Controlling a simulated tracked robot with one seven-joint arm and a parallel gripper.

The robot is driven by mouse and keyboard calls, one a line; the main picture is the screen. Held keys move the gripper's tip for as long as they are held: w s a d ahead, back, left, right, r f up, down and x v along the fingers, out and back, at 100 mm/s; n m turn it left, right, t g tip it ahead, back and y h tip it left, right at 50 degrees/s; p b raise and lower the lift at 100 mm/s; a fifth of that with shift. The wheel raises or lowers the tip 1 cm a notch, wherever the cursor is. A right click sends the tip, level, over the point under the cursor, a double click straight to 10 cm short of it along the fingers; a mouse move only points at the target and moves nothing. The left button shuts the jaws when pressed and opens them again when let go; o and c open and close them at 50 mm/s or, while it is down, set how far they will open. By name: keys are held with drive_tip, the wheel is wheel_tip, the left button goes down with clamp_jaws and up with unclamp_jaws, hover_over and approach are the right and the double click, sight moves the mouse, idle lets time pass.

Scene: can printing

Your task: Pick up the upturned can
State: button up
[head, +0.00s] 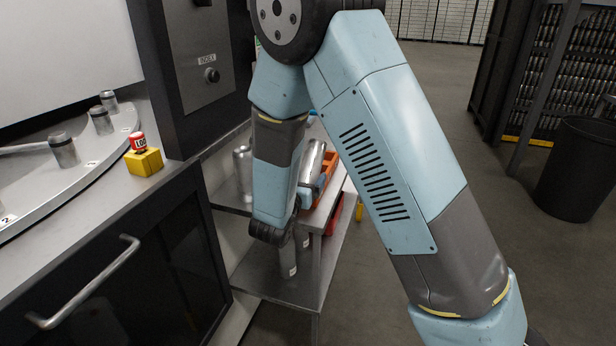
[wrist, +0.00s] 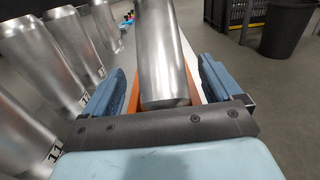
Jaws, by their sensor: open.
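Several silver cans with number labels, one marked 11 (wrist: 40,85), stand left of my gripper. Another can (head: 287,256) stands on the lower shelf of the metal cart (head: 262,283). A counter with a yellow stop-button box (head: 144,162) is left. A black bin (head: 575,172) stands right; floor between is clear.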

drive_tip(key=shift+x, duration=1.15)
drive_tip(key=c, duration=1.1)
drive_tip(key=shift+c, duration=0.4)
